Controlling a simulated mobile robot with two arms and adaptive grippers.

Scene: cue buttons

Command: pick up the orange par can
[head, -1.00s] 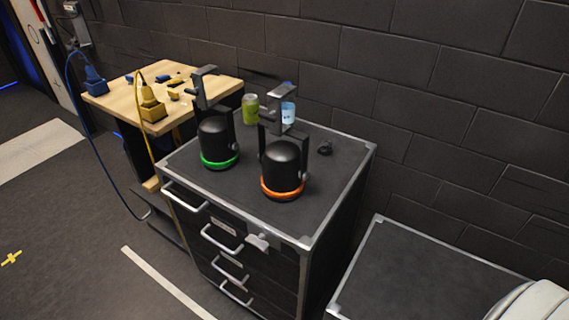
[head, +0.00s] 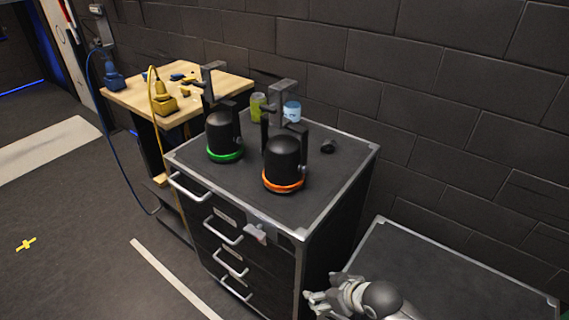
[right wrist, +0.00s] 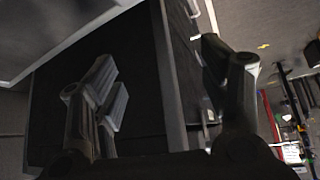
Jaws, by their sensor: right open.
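The orange par can (head: 284,158) is a black can with an orange ring at its base and a grey bracket above. It stands upright on the black cabinet top (head: 325,185), near the front. A similar par can with a green ring (head: 222,136) stands to its left. My right gripper (head: 318,298) is at the bottom of the head view, below and right of the cabinet, apart from the can. It is open and empty; its spread fingers also show in the right wrist view (right wrist: 165,95). My left gripper is not in view.
A green can (head: 257,106), a blue-and-white can (head: 292,111) and a small black object (head: 327,146) stand at the back of the cabinet top. A wooden table (head: 215,92) is behind left. A second dark case (head: 440,270) is at lower right. A block wall is behind.

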